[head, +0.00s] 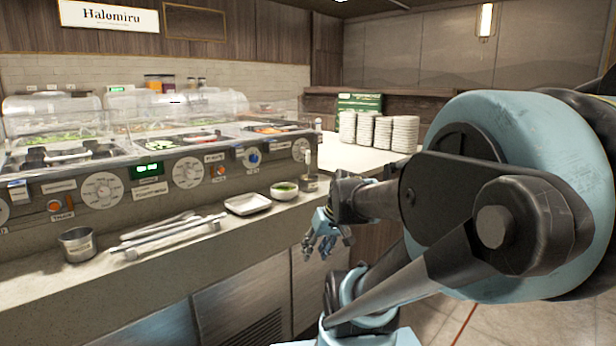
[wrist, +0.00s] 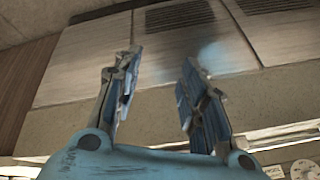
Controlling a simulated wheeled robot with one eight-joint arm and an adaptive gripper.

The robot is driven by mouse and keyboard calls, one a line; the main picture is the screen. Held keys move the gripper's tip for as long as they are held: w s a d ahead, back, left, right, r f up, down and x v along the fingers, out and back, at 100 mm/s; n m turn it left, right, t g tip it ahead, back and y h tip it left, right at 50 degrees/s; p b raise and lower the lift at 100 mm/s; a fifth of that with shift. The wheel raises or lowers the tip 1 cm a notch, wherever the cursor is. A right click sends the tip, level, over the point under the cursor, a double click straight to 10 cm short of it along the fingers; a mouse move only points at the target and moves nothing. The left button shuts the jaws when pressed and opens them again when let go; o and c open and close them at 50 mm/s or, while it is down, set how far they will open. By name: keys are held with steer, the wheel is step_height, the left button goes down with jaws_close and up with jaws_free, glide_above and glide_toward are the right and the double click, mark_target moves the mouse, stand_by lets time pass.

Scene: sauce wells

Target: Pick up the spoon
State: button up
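A thin upright handle (head: 308,160), which looks like the spoon, stands in a small dark holder (head: 309,184) at the right end of the counter ledge. The part inside the holder is hidden. My gripper (head: 322,247) hangs in front of the counter edge, lower in the picture than the holder and apart from it. In the wrist view my gripper (wrist: 158,78) is open, with nothing between its two fingers. The counter's front panels show beyond the fingers.
A bowl with green contents (head: 284,190) and a white square dish (head: 248,204) sit left of the holder. Tongs or bars (head: 168,238) and a metal cup (head: 77,244) lie farther left. Stacked plates (head: 365,130) stand behind.

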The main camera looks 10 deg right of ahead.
steer(key=w+a+r+n+t+y, duration=0.1)
steer(key=w+a+r+t+y, duration=0.2)
steer(key=w, duration=0.6)
steer(key=t, duration=1)
glide_toward(309, 159)
steer(key=shift+x, duration=5.5)
steer(key=shift+f, duration=0.1)
jaws_close()
